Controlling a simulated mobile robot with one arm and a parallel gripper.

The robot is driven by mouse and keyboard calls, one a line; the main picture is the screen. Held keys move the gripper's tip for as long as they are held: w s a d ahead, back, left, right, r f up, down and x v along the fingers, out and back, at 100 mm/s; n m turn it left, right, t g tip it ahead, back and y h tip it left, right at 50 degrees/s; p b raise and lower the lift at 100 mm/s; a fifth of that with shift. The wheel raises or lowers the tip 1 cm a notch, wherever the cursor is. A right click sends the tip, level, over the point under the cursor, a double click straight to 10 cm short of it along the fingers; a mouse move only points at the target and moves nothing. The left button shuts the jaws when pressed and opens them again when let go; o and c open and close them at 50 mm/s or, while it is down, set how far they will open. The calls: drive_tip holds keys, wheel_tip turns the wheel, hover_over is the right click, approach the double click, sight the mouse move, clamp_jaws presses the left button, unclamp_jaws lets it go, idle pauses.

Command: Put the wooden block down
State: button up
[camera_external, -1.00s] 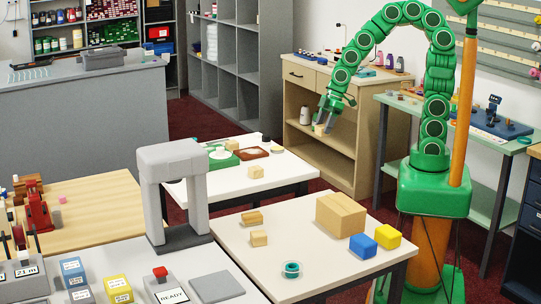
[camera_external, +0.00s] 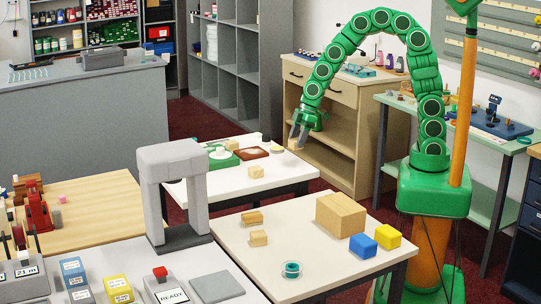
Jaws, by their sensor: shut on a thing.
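My gripper (camera_external: 298,137) is at the end of the green arm, pointing down near the right back corner of the far white table (camera_external: 285,179). It is shut on a small pale wooden block (camera_external: 293,144), mostly hidden by the fingers. The block seems to be above the table's edge, but I cannot tell its exact height. A similar wooden block (camera_external: 256,172) rests on that table. Two more small wooden pieces lie on the near white table (camera_external: 225,232), one behind (camera_external: 252,218) and one in front (camera_external: 259,238).
The far table also holds a green tray (camera_external: 225,160) and a reddish-brown tray (camera_external: 251,153). The near table holds a cardboard box (camera_external: 341,214), a blue cube (camera_external: 363,246), a yellow cube (camera_external: 388,236) and a teal ring (camera_external: 291,269). A wooden cabinet (camera_external: 335,125) stands behind my gripper.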

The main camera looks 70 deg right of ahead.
sight(289, 147)
drive_tip(key=shift+w+a+f, duration=0.15)
drive_tip(key=shift+w+f, duration=0.65)
drive_tip(key=shift+f, duration=0.15)
drive_tip(key=shift+w+a+f, duration=0.1)
drive_tip(key=shift+w+f, duration=0.65)
drive_tip(key=shift+f, duration=1.7)
drive_tip(key=shift+f, duration=0.15)
drive_tip(key=o, duration=1)
